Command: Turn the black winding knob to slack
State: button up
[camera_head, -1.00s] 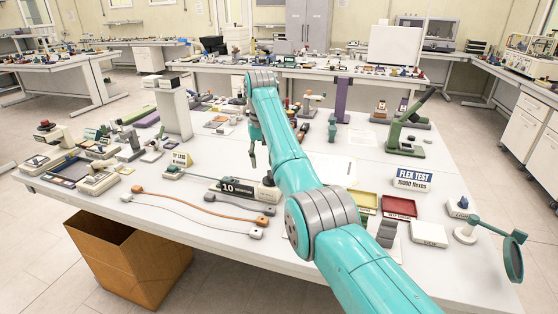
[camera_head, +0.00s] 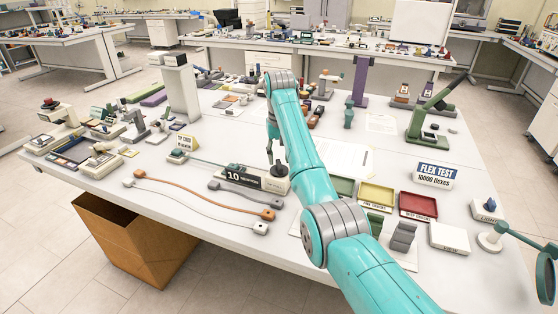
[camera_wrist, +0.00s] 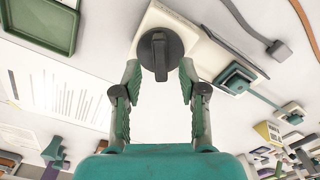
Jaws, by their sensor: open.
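The black winding knob (camera_wrist: 160,53) is round with a raised bar across it. It sits on top of a cream-coloured housing (camera_wrist: 212,52). In the wrist view the bar points down the picture, toward my gripper's palm. My gripper (camera_wrist: 159,76) is open, its two green-and-grey fingers to either side of the knob's lower part, with a gap on both sides. I cannot tell how far above the knob the tips are. In the head view my gripper (camera_head: 276,157) hangs just above the right end of the unit with the black "10 newtons" plate (camera_head: 243,179).
A teal block (camera_wrist: 238,79) on the housing has a cord running to another small teal piece. A green tray (camera_wrist: 45,25) lies close by. Cables (camera_head: 205,206) lie in front of the unit. Yellow (camera_head: 376,193) and red trays (camera_head: 418,205) stand to its right.

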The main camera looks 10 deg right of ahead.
jog(key=shift+f, duration=1.25)
jog(key=shift+c, duration=0.3)
grip_shut()
